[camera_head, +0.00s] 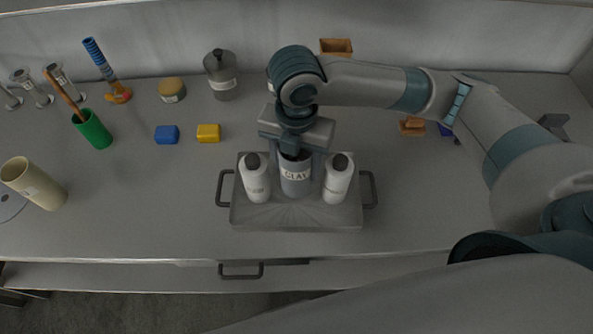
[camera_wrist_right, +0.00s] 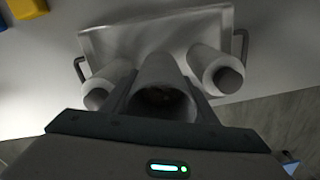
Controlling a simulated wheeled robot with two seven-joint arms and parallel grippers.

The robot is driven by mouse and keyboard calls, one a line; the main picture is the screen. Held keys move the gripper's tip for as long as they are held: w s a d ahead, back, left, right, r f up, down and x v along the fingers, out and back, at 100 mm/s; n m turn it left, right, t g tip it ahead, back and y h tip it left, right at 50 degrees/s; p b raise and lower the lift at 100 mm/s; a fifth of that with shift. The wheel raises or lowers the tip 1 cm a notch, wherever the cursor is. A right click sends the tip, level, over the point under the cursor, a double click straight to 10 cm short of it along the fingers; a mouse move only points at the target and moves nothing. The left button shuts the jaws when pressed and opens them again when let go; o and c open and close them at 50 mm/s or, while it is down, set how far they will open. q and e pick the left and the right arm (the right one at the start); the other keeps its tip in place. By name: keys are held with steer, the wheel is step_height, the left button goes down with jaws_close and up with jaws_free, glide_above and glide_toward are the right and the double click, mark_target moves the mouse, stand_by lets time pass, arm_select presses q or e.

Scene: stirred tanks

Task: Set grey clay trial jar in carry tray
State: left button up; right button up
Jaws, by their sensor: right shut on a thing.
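The grey clay trial jar (camera_head: 295,181), labelled "CLAY", stands upright at the carry tray (camera_head: 298,217), between two white bottles. In the right wrist view the open-topped jar (camera_wrist_right: 163,75) is between the fingers. My right gripper (camera_head: 296,150) reaches down from above and is shut on the jar's upper part. Whether the jar's base touches the tray floor cannot be told. The tray is grey with a dark handle at each side, and it also shows in the right wrist view (camera_wrist_right: 150,35). My left gripper is not in view.
White bottles with dark caps stand left (camera_head: 256,182) and right (camera_head: 338,182) of the jar, close to it. A blue block (camera_head: 167,134), a yellow block (camera_head: 208,133), a green cup (camera_head: 94,131) and a beige cylinder (camera_head: 36,184) stand to the left.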

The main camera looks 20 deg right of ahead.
steer(key=shift+f, duration=0.1)
step_height(320, 180, down, 2)
steer(key=shift+f+p, duration=0.25)
steer(key=shift+p, duration=0.25)
steer(key=shift+f, duration=0.7)
steer(key=shift+f, duration=0.1)
steer(key=o, duration=0.8)
steer(key=shift+r+b, duration=1.2)
steer(key=shift+r, duration=4.95)
